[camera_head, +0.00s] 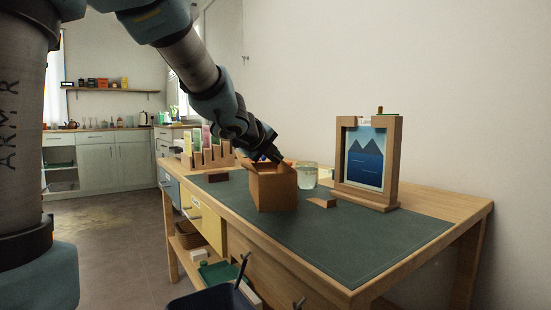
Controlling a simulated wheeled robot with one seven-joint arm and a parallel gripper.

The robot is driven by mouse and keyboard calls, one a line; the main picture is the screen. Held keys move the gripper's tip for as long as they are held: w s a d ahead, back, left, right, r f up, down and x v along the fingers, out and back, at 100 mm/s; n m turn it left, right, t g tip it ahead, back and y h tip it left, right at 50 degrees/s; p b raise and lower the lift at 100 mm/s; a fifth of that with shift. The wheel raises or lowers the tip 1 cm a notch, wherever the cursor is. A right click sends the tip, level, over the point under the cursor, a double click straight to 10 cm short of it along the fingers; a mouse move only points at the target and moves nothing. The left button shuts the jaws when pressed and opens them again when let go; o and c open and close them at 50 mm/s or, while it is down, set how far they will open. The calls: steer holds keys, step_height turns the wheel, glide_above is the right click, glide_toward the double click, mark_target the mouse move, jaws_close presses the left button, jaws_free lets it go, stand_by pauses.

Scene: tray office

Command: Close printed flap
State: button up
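A brown cardboard box (273,191) stands on the green desk mat, near the middle of the desk. Its top edge looks raised, with flap parts at the top, and my gripper (279,158) is right above and behind that top edge. I cannot tell which flap is the printed one; no print shows clearly on the box's visible sides. My gripper is dark and small here, and its fingertips overlap the box top, so I cannot tell whether they touch it or are open. The inside of the box is hidden.
A glass of clear liquid (305,176) stands close behind the box at right. A wooden frame with a mountain picture (366,157) stands further right. A slotted wooden rack (209,157) is behind left. A small wooden piece (322,203) lies on the mat (350,243), whose front right is clear.

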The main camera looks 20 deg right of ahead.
steer(key=o, duration=0.5)
steer(key=shift+c, duration=0.2)
steer(key=p+v, duration=0.4)
steer(key=v, duration=0.6)
steer(key=shift+s+a+r+p, duration=0.15)
steer(key=shift+s+a+p, duration=0.15)
steer(key=shift+p, duration=0.1)
